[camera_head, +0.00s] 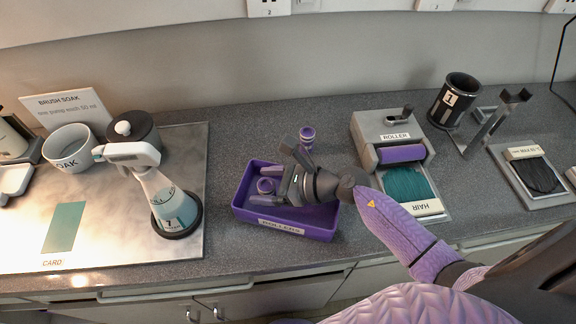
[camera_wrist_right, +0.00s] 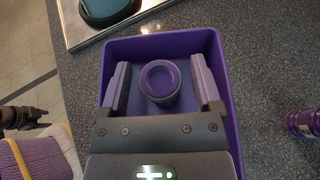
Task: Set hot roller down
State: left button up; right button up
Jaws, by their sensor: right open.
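A purple tray labelled ROLLERS (camera_head: 330,222) sits on the grey counter in the middle of the head view; its blue-purple wall also shows in the wrist view (camera_wrist_right: 222,60). A purple roller (camera_head: 265,186) stands in the tray with its round open end up, and it shows between my fingers in the wrist view (camera_wrist_right: 160,80). My right gripper (camera_head: 284,184) is open over the tray, its fingers on either side of the roller with gaps visible (camera_wrist_right: 162,88). Another purple roller (camera_head: 307,138) stands on the counter behind the tray. My left gripper is not seen.
A grey ROLLER device (camera_head: 385,125) with a purple roller stands right of the tray, with a teal HAIR panel (camera_head: 405,184) before it. A glass flask (camera_head: 172,206) stands on the marble board (camera_head: 110,240) at left. A black cup (camera_head: 455,98) stands back right.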

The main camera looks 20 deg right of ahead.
jog(key=shift+s+d+r, duration=0.2)
jog(key=shift+d+r, duration=0.05)
jog(key=p+v, duration=0.1)
jog(key=v, duration=1)
jog(key=shift+s, duration=0.2)
